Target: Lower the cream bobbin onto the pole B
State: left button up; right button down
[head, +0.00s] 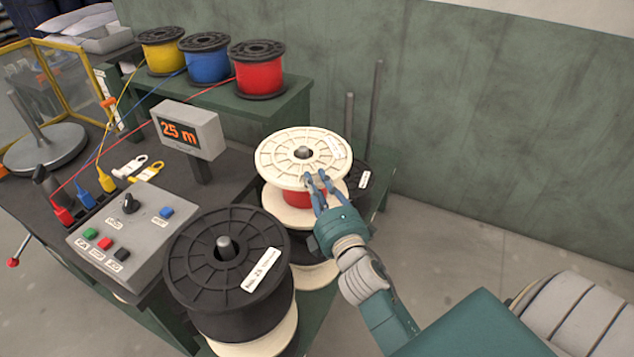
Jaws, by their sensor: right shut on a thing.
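The cream bobbin (279,157) has cream flanges and a red winding, and is in the middle of the head view. My right gripper (318,184) is at its near right side, with blue fingers shut on it at the rim of the upper flange. A grey pole tip (303,152) shows in the bobbin's centre hole, so the bobbin appears to be around that pole. No letter shows on the pole, so I cannot tell whether it is pole B. The bobbin's underside and any gap below it are hidden. My left gripper is not in view.
A black bobbin (200,258) stands on a pole at the front. Another black flange (358,192) shows behind the cream bobbin. Bare upright poles (375,110) stand at the back. A control box (134,233) and a "25 m" display (188,129) are to the left.

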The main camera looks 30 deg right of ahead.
jog(key=shift+s+a, duration=0.15)
dwell(0.4)
jog(key=c, duration=1.5)
grip_release()
jog(key=shift+s+f+b, duration=0.15)
jog(key=shift+f+b, duration=0.15)
jog(key=shift+f, duration=0.2)
jog(key=v, duration=0.7)
jog(key=shift+s+r, duration=0.2)
jog(key=shift+r, duration=0.15)
